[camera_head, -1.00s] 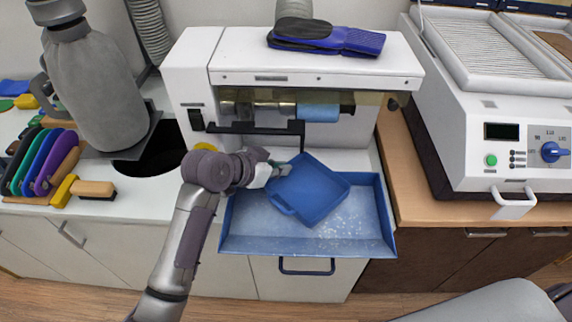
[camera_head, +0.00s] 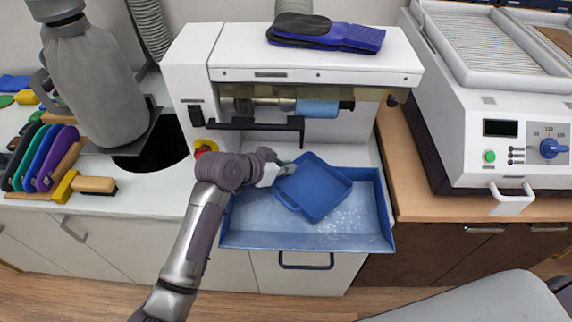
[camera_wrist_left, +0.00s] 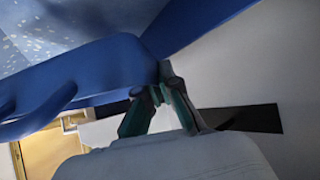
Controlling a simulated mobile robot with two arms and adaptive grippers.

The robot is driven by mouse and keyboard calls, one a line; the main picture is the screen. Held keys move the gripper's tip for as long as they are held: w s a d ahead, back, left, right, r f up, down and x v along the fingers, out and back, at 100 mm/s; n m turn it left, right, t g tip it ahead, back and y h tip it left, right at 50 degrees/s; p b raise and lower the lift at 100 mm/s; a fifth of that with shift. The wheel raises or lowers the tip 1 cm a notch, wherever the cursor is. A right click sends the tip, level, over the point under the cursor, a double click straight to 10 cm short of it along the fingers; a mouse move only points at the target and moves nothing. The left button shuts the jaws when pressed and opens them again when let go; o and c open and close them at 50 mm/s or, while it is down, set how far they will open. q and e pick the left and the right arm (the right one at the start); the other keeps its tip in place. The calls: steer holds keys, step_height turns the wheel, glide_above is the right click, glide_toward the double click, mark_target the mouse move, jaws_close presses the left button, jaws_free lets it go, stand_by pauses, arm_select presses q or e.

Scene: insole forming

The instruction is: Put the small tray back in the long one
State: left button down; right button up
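The small blue square tray (camera_head: 318,188) is tilted and turned askew above the long tray. The long blue tray (camera_head: 300,240) sticks out from the front of the white machine, and pale specks lie on its floor. My left gripper (camera_head: 284,169) is shut on the left edge of the small tray. In the left wrist view the teal fingers (camera_wrist_left: 166,100) meet the end of the small tray's blue edge (camera_wrist_left: 95,68), and the speckled long tray (camera_wrist_left: 60,25) shows beyond it. I cannot tell whether the small tray touches the long one. My right gripper is not in view.
The white machine (camera_head: 310,77) with its black bar stands right behind the long tray. A press with a control panel (camera_head: 520,150) is at the right. Brushes and coloured insoles (camera_head: 45,160) lie at the left, next to a dark round opening (camera_head: 160,150).

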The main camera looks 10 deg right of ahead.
arm_select(q)
steer(key=c, duration=1.3)
jaws_free()
steer(key=shift+r, duration=0.15)
steer(key=shift+r, duration=0.35)
steer(key=shift+a+r, duration=0.1)
steer(key=shift+r, duration=0.25)
steer(key=b+v, duration=0.1)
steer(key=v, duration=1)
steer(key=shift+s+a+r, duration=0.15)
steer(key=shift+s+a, duration=0.05)
